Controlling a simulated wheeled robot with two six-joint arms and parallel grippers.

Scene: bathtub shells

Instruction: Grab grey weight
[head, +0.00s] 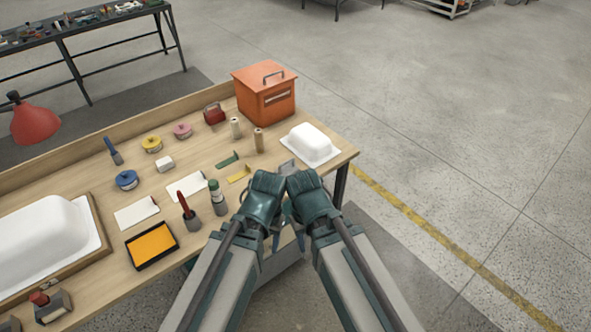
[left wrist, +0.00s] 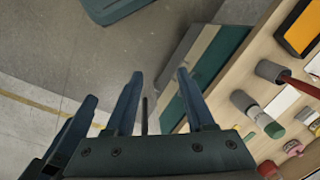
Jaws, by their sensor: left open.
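A small light grey piece (head: 287,166) shows on the wooden bench just beyond my wrists in the head view. My wrists partly hide it, and I cannot tell whether it is the grey weight. My left gripper (left wrist: 160,73) is open, with nothing between its blue fingers in the left wrist view. It hangs in front of the bench's front edge, over the floor. My right gripper (left wrist: 62,140) is close beside it, only partly seen, so its jaws cannot be read.
The wooden bench (head: 75,172) holds an orange box (head: 264,94), a white tub shell (head: 310,143), a larger white shell (head: 40,238), a yellow paint tray (head: 152,244), a brush cup (head: 190,221) and several tins. Open floor lies to the right.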

